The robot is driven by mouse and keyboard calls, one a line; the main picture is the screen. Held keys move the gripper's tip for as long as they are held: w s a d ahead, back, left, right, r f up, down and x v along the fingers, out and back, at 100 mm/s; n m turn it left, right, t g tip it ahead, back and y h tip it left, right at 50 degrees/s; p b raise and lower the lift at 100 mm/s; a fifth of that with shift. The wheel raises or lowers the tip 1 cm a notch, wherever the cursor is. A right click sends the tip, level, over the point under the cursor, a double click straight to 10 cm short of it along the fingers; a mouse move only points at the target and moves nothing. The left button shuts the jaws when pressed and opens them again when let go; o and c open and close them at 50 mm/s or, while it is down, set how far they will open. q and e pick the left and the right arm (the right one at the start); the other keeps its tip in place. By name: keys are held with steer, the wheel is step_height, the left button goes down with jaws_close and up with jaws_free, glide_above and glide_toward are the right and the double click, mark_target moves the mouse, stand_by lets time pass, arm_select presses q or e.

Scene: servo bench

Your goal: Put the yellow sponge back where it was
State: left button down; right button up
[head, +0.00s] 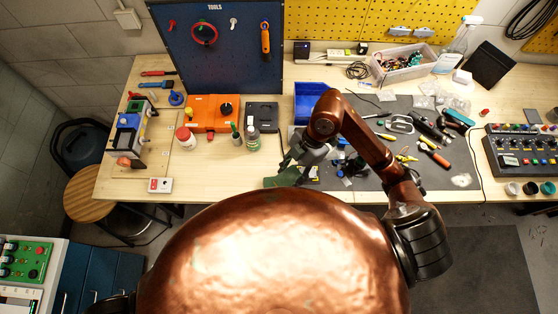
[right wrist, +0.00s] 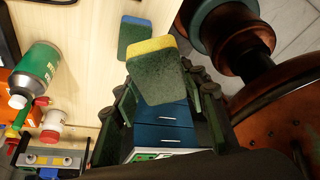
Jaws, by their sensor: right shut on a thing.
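The yellow sponge (right wrist: 160,78), with a dark green scouring face, is between the fingers of my right gripper (right wrist: 158,105) in the right wrist view. The gripper is shut on it; its yellow edge shows at the far end. A second sponge (right wrist: 133,36), blue with a green face, lies on the wooden bench beyond the held one. In the head view my right gripper (head: 288,172) is over the bench's front edge, left of the dark mat. A green face shows at its fingers there; its yellow part is hidden. My left gripper is not in view.
The wooden bench (head: 205,180) has bare room at the front left. A green bottle (head: 252,138), a red-lidded jar (head: 186,137) and an orange case (head: 208,112) stand behind. A blue bin (head: 310,100) and the tool-strewn dark mat (head: 375,178) are to the right.

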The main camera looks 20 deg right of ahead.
steer(key=m, duration=0.2)
steer(key=s+m+t, duration=0.1)
steer(key=m, duration=0.1)
steer(key=shift+s+a+r+t, duration=0.15)
steer(key=shift+s+r+t, duration=0.05)
steer(key=shift+t, duration=0.1)
steer(key=m, duration=0.1)
steer(key=m+t, duration=0.1)
steer(key=m, duration=0.1)
steer(key=shift+s+a+p, duration=0.15)
steer(key=shift+s+p, duration=0.1)
steer(key=shift+p, duration=0.1)
steer(key=w+f, duration=0.3)
steer(key=w, duration=0.1)
steer(key=w+f, duration=0.2)
steer(key=w, duration=0.2)
steer(key=w+d+f, duration=0.1)
steer(key=w+f, duration=0.2)
steer(key=w, duration=0.1)
steer(key=shift+w+f+p, duration=0.3)
steer(key=shift+p, duration=0.1)
steer(key=shift+w+d+f, duration=0.1)
steer(key=shift+w+f, duration=0.45)
steer(key=shift+f, duration=0.1)
steer(key=shift+f+p, duration=0.35)
steer(key=shift+f, duration=1.2)
steer(key=o, duration=1)
steer(key=shift+r, duration=0.1)
